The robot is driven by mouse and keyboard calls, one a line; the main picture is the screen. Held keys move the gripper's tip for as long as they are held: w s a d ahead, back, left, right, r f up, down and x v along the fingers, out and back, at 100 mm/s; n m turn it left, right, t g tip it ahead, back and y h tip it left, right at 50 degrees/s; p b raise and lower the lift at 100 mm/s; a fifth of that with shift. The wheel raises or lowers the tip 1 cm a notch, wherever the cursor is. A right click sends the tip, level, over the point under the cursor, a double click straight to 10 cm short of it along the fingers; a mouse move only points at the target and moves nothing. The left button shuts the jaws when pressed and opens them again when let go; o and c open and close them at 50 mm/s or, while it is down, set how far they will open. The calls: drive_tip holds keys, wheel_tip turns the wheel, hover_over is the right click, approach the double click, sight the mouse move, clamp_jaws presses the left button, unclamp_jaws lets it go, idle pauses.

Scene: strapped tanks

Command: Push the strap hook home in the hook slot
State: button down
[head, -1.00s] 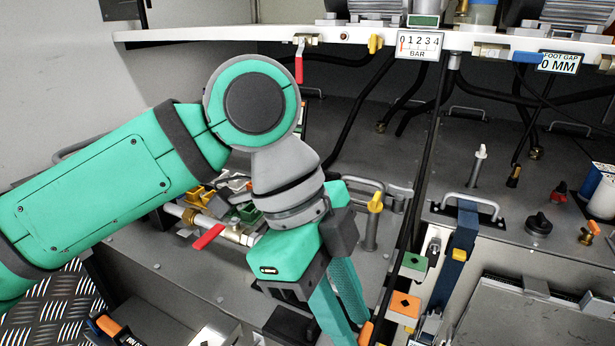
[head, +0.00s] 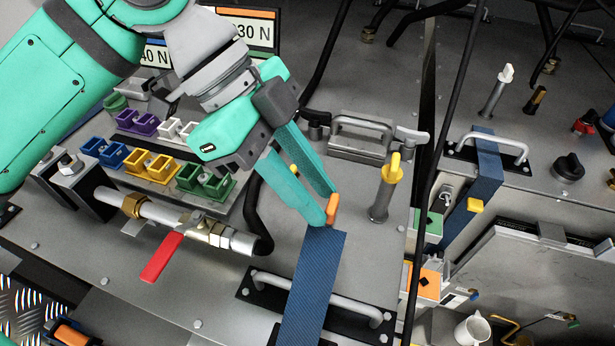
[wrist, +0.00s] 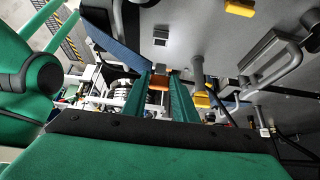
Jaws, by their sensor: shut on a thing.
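My gripper (head: 324,208) is shut on the orange strap hook (head: 333,209), at the end of a wide blue strap (head: 313,285). The strap runs down from the hook, over a black plate with a grey bar handle (head: 345,305). In the wrist view the orange hook (wrist: 158,82) sits between the fingertips (wrist: 158,95), with the blue strap (wrist: 118,42) leading off to the upper left. The fingers hide part of the hook. I cannot make out for sure which opening is the hook slot.
A yellow-topped post (head: 391,175) stands right of my gripper, near a grey clamp handle (head: 362,135). A pipe with a red lever (head: 162,258) and coloured blocks (head: 205,180) lie to the left. Another blue strap (head: 472,190) is on the right tank. A black cable hangs between.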

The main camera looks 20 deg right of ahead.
drive_tip(key=shift+s+d+f, duration=0.1)
drive_tip(key=shift+s+d, duration=0.05)
drive_tip(key=shift+s, duration=0.45)
drive_tip(key=shift+w+f, duration=0.15)
drive_tip(key=shift+f, duration=2.5)
drive_tip(key=shift+f, duration=1.7)
drive_tip(key=c, duration=1.4)
unclamp_jaws()
drive_tip(key=shift+o, duration=0.2)
drive_tip(key=v, duration=1.1)
